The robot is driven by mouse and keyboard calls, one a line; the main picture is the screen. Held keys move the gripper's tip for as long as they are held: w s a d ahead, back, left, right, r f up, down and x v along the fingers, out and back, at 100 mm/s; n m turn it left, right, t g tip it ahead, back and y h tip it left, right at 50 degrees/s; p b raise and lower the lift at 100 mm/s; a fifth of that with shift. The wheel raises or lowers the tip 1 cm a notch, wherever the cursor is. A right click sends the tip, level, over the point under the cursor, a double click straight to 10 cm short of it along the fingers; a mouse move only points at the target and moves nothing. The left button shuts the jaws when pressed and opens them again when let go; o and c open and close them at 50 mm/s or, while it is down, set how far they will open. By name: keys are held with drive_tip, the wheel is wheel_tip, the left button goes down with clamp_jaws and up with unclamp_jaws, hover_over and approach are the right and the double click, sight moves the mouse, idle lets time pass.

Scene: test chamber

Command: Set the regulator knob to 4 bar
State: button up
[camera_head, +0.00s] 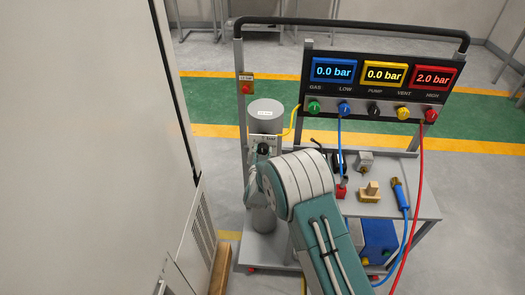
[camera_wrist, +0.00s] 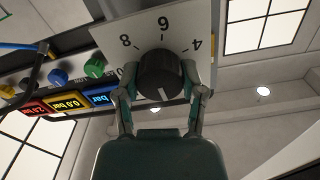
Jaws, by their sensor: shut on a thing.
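The regulator knob (camera_wrist: 158,72) is round and black, in front of a pale dial plate (camera_wrist: 105,35). In the wrist view the plate shows 8, 6 and 4, with a partly hidden mark at the left. A short white line on the knob points down in the picture, away from the 6. My gripper (camera_wrist: 160,84) is shut on the knob, one finger on each side. In the head view my gripper (camera_head: 262,152) is at the plate (camera_head: 264,140) by the grey cylinder; my arm hides much of this spot.
A panel (camera_head: 385,82) shows 0.0 bar in blue, 0.0 bar in yellow and 2.0 bar in red. Below are several coloured knobs and hoses. The cart shelf (camera_head: 420,205) holds a brass fitting (camera_head: 370,192) and a blue-handled connector (camera_head: 399,194). A large pale cabinet (camera_head: 90,150) stands at left.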

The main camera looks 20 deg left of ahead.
drive_tip(key=n, duration=0.4)
drive_tip(key=shift+f+n, duration=0.1)
drive_tip(key=shift+n, duration=0.3)
drive_tip(key=n, duration=0.5)
drive_tip(key=shift+a+n, duration=0.1)
drive_tip(key=shift+n, duration=0.2)
drive_tip(key=n, duration=0.5)
drive_tip(key=shift+s, duration=0.1)
drive_tip(key=n, duration=0.5)
drive_tip(key=shift+f, duration=0.15)
drive_tip(key=shift+s+n, duration=0.1)
drive_tip(key=shift+n, duration=0.2)
drive_tip(key=o, duration=1.1)
drive_tip(key=shift+a+f, duration=0.1)
drive_tip(key=shift+o, duration=0.2)
drive_tip(key=shift+a, duration=0.15)
drive_tip(key=shift+r, duration=0.2)
